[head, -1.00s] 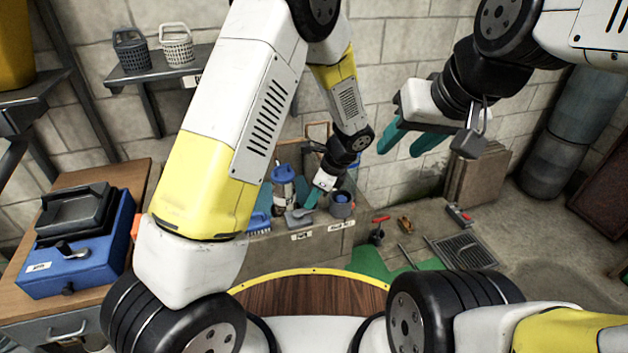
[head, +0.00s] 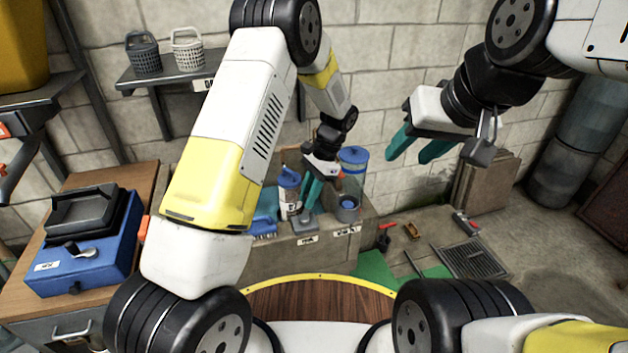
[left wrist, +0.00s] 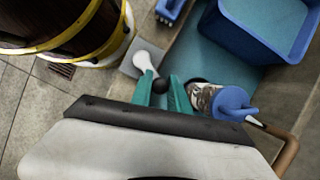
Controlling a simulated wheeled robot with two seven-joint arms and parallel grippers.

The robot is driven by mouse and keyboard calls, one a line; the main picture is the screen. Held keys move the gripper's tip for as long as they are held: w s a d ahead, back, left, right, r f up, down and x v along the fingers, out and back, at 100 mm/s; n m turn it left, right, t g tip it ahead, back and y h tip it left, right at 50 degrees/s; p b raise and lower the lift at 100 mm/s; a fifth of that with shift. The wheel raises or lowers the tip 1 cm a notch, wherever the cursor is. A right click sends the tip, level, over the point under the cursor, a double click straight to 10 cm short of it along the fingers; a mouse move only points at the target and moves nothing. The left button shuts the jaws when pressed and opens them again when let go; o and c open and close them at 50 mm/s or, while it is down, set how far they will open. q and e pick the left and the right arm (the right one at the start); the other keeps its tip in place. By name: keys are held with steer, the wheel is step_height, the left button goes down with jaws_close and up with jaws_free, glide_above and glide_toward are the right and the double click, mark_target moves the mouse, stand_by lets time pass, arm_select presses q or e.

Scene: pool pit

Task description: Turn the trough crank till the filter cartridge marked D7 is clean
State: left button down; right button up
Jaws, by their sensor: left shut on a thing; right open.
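My left gripper (head: 312,192) reaches down over the bench from above. In the left wrist view its teal fingers (left wrist: 162,92) are shut on a dark round knob (left wrist: 160,86), at the end of a pale crank arm (left wrist: 145,60) on a grey plate. The crank's grey base (head: 304,223) shows at the bench front. Beside it stands a white cylinder with a blue top (head: 288,192), seemingly the filter cartridge; brown marks show on its side in the wrist view (left wrist: 204,97). I cannot read D7 on it. My right gripper (head: 414,150) is open, empty and raised near the wall.
A grey bucket (head: 347,209) and a blue-lidded tub (head: 354,158) stand right of the crank. A blue brush (head: 262,229) lies left of it. A blue box with a handle (head: 85,250) sits on a wooden table. A drain grate (head: 470,259) and small tools lie on the floor.

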arm_select(q)
steer(key=shift+a+n+g+h, duration=0.25)
steer(key=shift+a+n, duration=0.15)
steer(key=shift+n, duration=0.55)
steer(key=shift+a+n+g+h, duration=0.15)
steer(key=shift+a+n+h, duration=0.2)
steer(key=shift+n, duration=0.55)
steer(key=shift+a+n+g+h, duration=0.2)
steer(key=shift+a+n, duration=0.25)
steer(key=shift+n, duration=0.5)
steer(key=c, duration=1.3)
jaws_free()
steer(key=shift+o, duration=0.2)
steer(key=v, duration=0.8)
steer(key=shift+a, duration=0.1)
